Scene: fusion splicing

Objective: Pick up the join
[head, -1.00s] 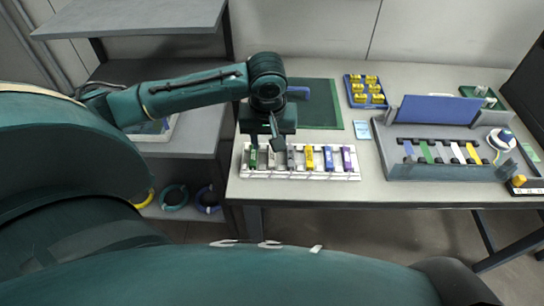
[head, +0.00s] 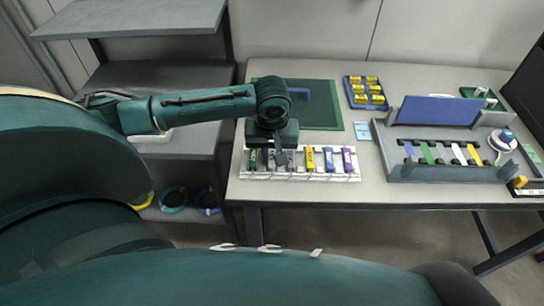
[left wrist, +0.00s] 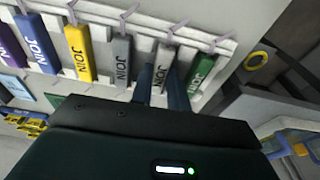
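Several joins stand in a row in a white rack (head: 300,176): green (head: 253,160), white, grey (head: 292,160), yellow (head: 310,160), blue (head: 329,160) and purple (head: 347,160). My left gripper (head: 281,157) is over the left part of the row and partly hides the white join. In the left wrist view its two dark fingers (left wrist: 161,88) are apart, one on each side of the white join (left wrist: 164,62), between the grey join (left wrist: 121,62) and the green join (left wrist: 201,72). I cannot tell whether they touch it. My right gripper is not in view.
A green mat (head: 322,115) lies behind the rack. A tray of yellow pieces (head: 366,92), a small light blue card (head: 362,130) and a grey splicing station (head: 440,173) with coloured strips are to the right. Shelves (head: 185,138) stand left of the table.

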